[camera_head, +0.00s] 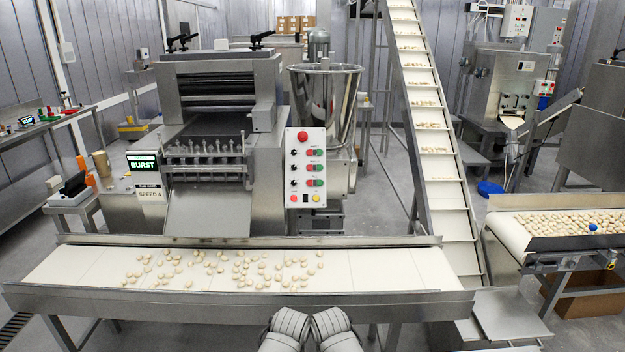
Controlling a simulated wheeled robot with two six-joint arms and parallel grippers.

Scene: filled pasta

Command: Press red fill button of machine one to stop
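A large steel pasta machine (215,120) stands behind the conveyor. Its white control panel (296,212) faces me at the machine's right front. A big red knob (302,136) is at the top. The labels are too small to read. Two grey parts of my arms show at the bottom; neither gripper is visible.
A conveyor (60,268) with many pasta pieces crosses the front, between me and the panel. A display (143,163) reads BURST, above a SPEED 4 sign (150,194). An inclined conveyor (446,190) rises right of the panel. A second belt (508,229) stands at right.

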